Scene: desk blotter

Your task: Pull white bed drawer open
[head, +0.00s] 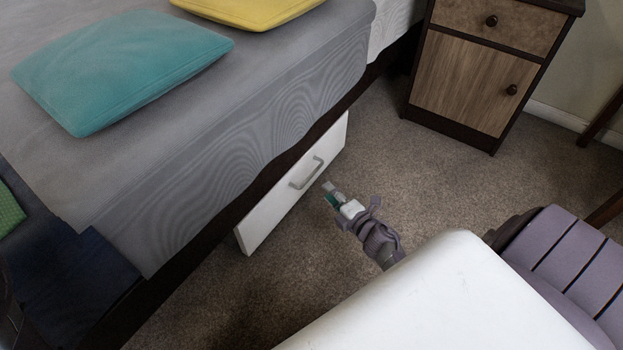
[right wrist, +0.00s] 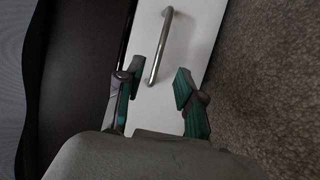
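The white bed drawer (head: 275,212) is set in the dark bed base, low near the carpet. Its front also shows in the right wrist view (right wrist: 197,45). A silver bar handle (head: 306,174) is fixed on it, and in the right wrist view the handle (right wrist: 160,45) stands ahead of my fingers. My right gripper (head: 331,194) is just in front of the drawer, short of the handle. In the right wrist view its green-padded fingers (right wrist: 155,90) are spread apart with nothing between them, and the handle's lower end lies between them in the picture. My left gripper is not visible.
The bed (head: 215,140) has a grey cover, with a teal pillow (head: 122,70) and a yellow pillow (head: 248,8). A wooden nightstand (head: 475,75) stands at the upper right. Bare carpet (head: 400,165) lies in front of the drawer.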

